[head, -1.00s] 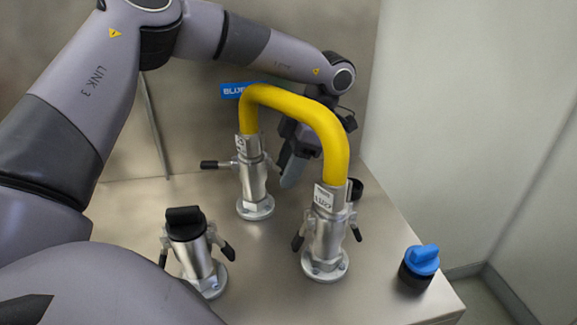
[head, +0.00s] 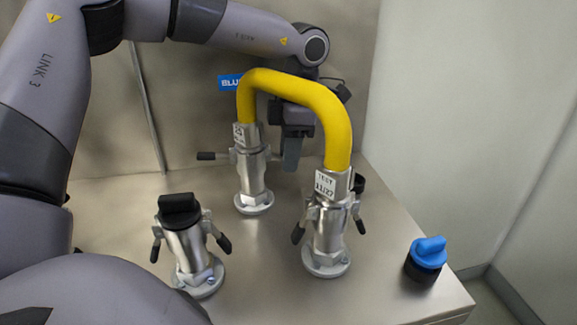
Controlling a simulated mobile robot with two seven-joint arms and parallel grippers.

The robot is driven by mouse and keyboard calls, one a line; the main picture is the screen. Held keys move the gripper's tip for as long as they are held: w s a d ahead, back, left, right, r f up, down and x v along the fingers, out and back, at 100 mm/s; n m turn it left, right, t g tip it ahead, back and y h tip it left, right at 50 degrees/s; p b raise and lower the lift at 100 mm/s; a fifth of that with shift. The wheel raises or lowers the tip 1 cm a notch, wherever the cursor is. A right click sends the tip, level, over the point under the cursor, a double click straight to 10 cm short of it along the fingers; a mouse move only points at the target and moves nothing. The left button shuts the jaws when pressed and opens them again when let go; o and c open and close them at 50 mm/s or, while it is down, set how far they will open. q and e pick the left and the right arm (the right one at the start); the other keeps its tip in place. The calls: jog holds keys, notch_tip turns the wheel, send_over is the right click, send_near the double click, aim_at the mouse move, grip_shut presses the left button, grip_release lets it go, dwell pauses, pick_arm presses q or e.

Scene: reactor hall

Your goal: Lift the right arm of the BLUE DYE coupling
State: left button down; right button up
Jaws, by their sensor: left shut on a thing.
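The BLUE DYE coupling (head: 252,182) is the silver one at the back, in front of the blue sign (head: 230,83), of which only "BLU" can be read. Its left arm (head: 212,156) sticks out level to the left with a black grip. My left gripper (head: 291,150) is behind the yellow hose, just right of this coupling, pointing down. It is shut on the coupling's right arm, whose grip is hidden in the jaws. The yellow hose (head: 300,90) joins this coupling to the front right coupling (head: 328,235). My right gripper is not in view.
A black-capped coupling (head: 190,255) stands at front left with both arms down. The front right coupling's arms also hang down. A blue-and-black cap (head: 426,258) sits near the right edge of the metal bench (head: 120,230). A wall is behind.

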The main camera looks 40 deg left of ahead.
pick_arm(q)
jog(key=shift+r+t+h+b, duration=0.3)
jog(key=shift+t, duration=0.2)
jog(key=c, duration=1)
grip_release()
